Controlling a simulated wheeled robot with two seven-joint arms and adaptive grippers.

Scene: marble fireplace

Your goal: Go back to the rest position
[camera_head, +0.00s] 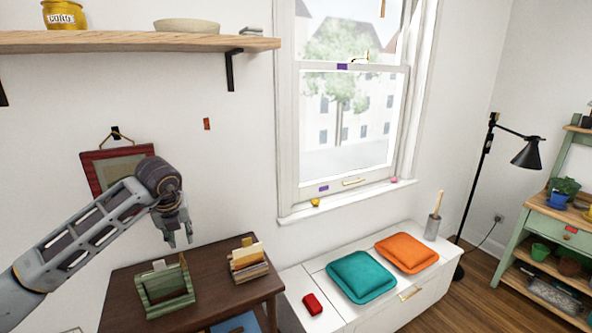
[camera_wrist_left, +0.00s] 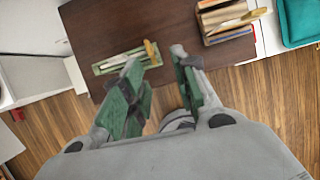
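My left arm comes in from the left in the head view. Its gripper (camera_head: 180,236) points down above the dark wooden table (camera_head: 215,264), apart from the things on it. In the left wrist view the two fingers of the left gripper (camera_wrist_left: 157,62) stand apart with nothing between them. They have green pads, and the table (camera_wrist_left: 110,28) lies beyond them. My right gripper is in neither view.
A green slatted holder (camera_head: 165,287) and a stack of book-like items (camera_head: 248,263) stand on the table. A wooden shelf (camera_head: 130,42) and a hanging red frame (camera_head: 117,165) are on the wall near the arm. A white bench (camera_head: 345,312) with cushions stands right.

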